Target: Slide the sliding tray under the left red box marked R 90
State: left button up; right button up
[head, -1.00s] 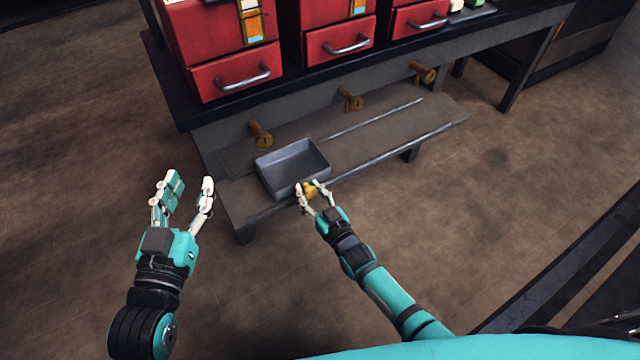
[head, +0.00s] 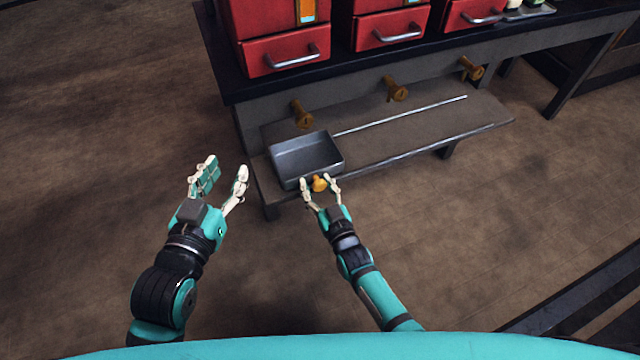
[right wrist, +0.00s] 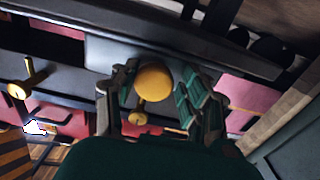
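The sliding tray (head: 306,157), a grey open box with an empty inside, sits at the left end of the rails on the low shelf, below the left brass nozzle (head: 302,113). The left red box (head: 270,18) stands on the bench above and slightly left of it; no R 90 marking is readable. The tray's yellow knob (head: 319,184) is on its front, also large in the right wrist view (right wrist: 153,83). My right gripper (head: 320,181) has its fingers spread on either side of the knob, with a gap showing. My left gripper (head: 225,170) is open and empty, left of the shelf.
Two more red boxes (head: 388,25) (head: 470,13) and brass nozzles (head: 397,88) (head: 471,68) lie further right. Brown floor is open in front.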

jog(key=shift+o, duration=1.1)
jog(key=v, duration=1.2)
